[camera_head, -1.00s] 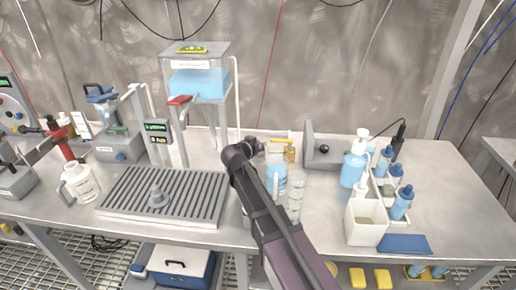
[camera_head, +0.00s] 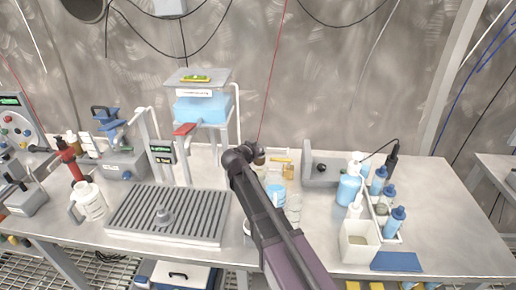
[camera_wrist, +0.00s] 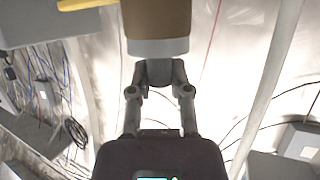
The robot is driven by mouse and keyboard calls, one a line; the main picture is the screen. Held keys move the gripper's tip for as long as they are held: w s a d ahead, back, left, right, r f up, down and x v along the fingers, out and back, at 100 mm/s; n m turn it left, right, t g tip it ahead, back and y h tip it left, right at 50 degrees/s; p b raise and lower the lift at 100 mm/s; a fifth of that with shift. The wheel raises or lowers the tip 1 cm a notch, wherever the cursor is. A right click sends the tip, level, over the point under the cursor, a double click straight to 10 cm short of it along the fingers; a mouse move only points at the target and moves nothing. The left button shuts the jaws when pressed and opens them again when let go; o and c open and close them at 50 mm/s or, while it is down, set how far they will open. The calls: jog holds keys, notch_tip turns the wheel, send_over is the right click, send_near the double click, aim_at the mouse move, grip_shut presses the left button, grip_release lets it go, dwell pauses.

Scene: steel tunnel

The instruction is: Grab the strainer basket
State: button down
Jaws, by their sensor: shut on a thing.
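In the wrist view, a brown cylinder with a grey band (camera_wrist: 158,20) fills the top middle, at the tips of my gripper (camera_wrist: 160,72). I take it for the strainer basket; its far end is cut off by the frame edge. The fingers are closed together against it. In the head view, my gripper (camera_head: 250,154) is above the middle of the steel bench, behind beakers' level. A small brownish part shows beside it (camera_head: 260,154); my arm hides most of the grip.
A stand with a blue tank (camera_head: 203,108) rises behind. Beakers (camera_head: 275,192) stand close right of my arm.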

jog(key=shift+r+p, duration=0.95)
jog(key=shift+r, duration=0.35)
